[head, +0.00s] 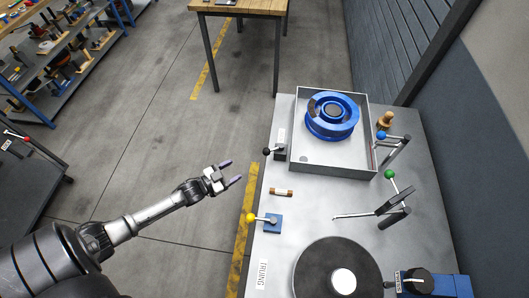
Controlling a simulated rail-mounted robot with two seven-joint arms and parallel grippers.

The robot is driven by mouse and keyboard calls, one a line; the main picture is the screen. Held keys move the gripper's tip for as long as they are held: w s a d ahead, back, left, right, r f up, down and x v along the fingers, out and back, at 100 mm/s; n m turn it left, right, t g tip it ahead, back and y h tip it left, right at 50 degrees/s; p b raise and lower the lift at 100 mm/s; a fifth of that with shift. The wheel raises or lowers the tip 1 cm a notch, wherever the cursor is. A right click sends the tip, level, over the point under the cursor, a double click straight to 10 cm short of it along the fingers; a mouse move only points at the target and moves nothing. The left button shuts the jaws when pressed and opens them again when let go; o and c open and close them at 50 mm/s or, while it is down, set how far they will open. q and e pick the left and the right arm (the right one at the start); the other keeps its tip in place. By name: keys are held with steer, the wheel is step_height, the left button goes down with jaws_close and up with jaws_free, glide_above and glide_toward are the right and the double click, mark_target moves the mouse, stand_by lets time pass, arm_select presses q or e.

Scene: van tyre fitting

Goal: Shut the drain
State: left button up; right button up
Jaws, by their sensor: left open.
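A grey open tank (322,163) stands on the bench with a blue wheel (334,116) inside it. A small valve with a black-knobbed lever (268,151) sits at the tank's left wall, beside a white label (281,136) too small to read. This looks like the drain, but I cannot be sure; its lever points left. My left gripper (232,171) is open and empty, left of the bench and apart from the valve. My right gripper is not in view.
On the bench are a yellow-knobbed lever on a blue block (272,222), a small brown cylinder (282,192), a dark turntable (315,270), a green-knobbed lever (390,174) and a blue-knobbed lever (381,135). Open floor (150,130) lies left.

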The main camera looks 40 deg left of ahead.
mark_target(264, 151)
arm_select(q)
steer(key=shift+t+h, duration=0.5)
steer(key=shift+h, duration=0.1)
steer(key=x, duration=0.4)
steer(key=r+x, duration=0.1)
steer(key=x, duration=0.4)
steer(key=d+r+x, duration=0.1)
steer(key=x, duration=0.4)
steer(key=shift+s+b, duration=0.15)
steer(key=shift+b, duration=0.2)
steer(key=shift+a, duration=0.1)
jaws_close()
